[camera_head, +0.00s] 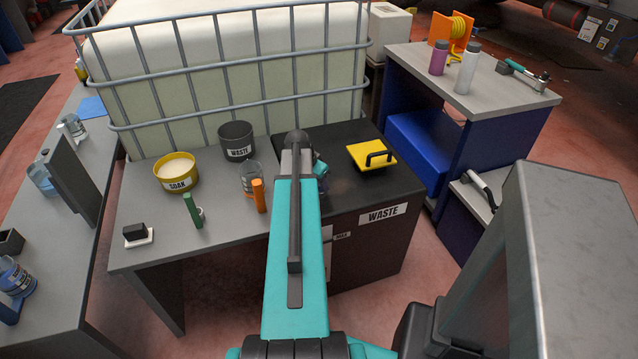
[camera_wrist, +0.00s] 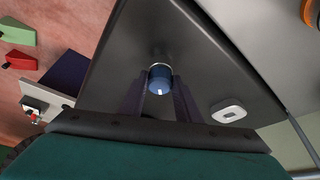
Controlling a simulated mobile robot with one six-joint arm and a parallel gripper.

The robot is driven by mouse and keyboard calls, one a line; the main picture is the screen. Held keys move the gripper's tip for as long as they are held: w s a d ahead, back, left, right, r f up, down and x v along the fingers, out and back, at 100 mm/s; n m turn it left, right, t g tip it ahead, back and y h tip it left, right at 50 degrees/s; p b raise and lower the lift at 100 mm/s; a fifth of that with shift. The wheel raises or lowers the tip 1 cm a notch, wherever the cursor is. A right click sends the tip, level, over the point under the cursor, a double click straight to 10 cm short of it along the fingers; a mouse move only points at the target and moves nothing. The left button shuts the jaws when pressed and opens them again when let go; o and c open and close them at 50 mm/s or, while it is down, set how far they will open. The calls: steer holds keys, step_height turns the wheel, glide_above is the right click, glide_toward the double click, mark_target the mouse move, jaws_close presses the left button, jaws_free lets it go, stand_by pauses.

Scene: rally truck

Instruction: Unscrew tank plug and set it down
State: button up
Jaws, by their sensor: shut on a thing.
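A blue plug (camera_wrist: 160,80) with a white mark on its face sits between the two fingers of my gripper (camera_wrist: 160,95) in the wrist view. My gripper is shut on it. A pale metal collar shows beside the plug, over a dark grey surface (camera_wrist: 120,75). I cannot tell whether the plug is still seated or free of that surface. In the head view my teal arm hides the plug and most of my gripper, above the dark unit labelled WASTE (camera_head: 345,225).
A yellow plate with a black handle (camera_head: 366,152) lies on the dark unit. A yellow SOAK bowl (camera_head: 175,180), a dark WASTE pot (camera_head: 236,140), a glass jar and green and orange items stand on the grey bench (camera_head: 150,225). A caged white tank (camera_head: 230,95) stands behind.

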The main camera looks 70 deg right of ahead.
steer(key=shift+n, duration=0.5)
steer(key=shift+s+n+t, duration=0.1)
steer(key=shift+n+t, duration=0.3)
steer(key=shift+n, duration=0.2)
steer(key=shift+s+n+t, duration=0.1)
steer(key=shift+n+t, duration=0.2)
steer(key=shift+n, duration=0.6)
steer(key=shift+p, duration=0.3)
steer(key=shift+n, duration=0.4)
steer(key=shift+s+n+t, duration=0.1)
steer(key=shift+n+t, duration=0.3)
steer(key=shift+n, duration=0.4)
